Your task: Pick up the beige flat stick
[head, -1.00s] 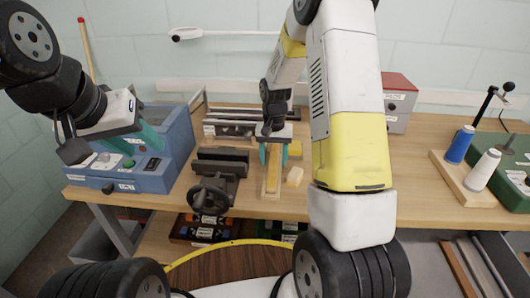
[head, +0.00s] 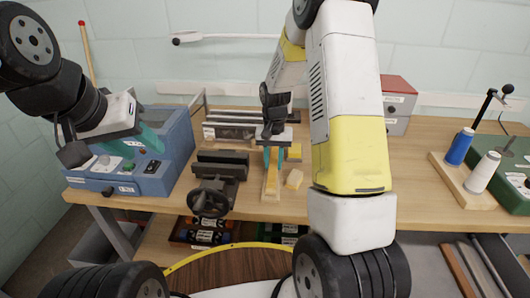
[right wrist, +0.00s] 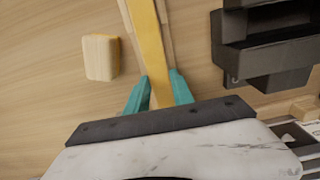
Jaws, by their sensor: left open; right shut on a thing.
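The beige flat stick (head: 271,182) looks yellowish and lies lengthwise on a pale wooden piece near the middle of the bench. In the right wrist view the stick (right wrist: 147,35) runs from the top edge down between my teal fingers. My right gripper (head: 274,157) points down and is shut on the stick's far part; it also shows in the right wrist view (right wrist: 159,92). I cannot tell whether the stick is clear of the wood beneath. My left gripper (head: 145,137) is open at the left, over or in front of the blue machine, with its fingers partly hidden.
A black vise (head: 215,180) stands just left of the stick. A small beige block (head: 294,179) lies to its right. The blue machine (head: 170,160) is at the left. Spools on a wooden base (head: 468,195) stand at the right.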

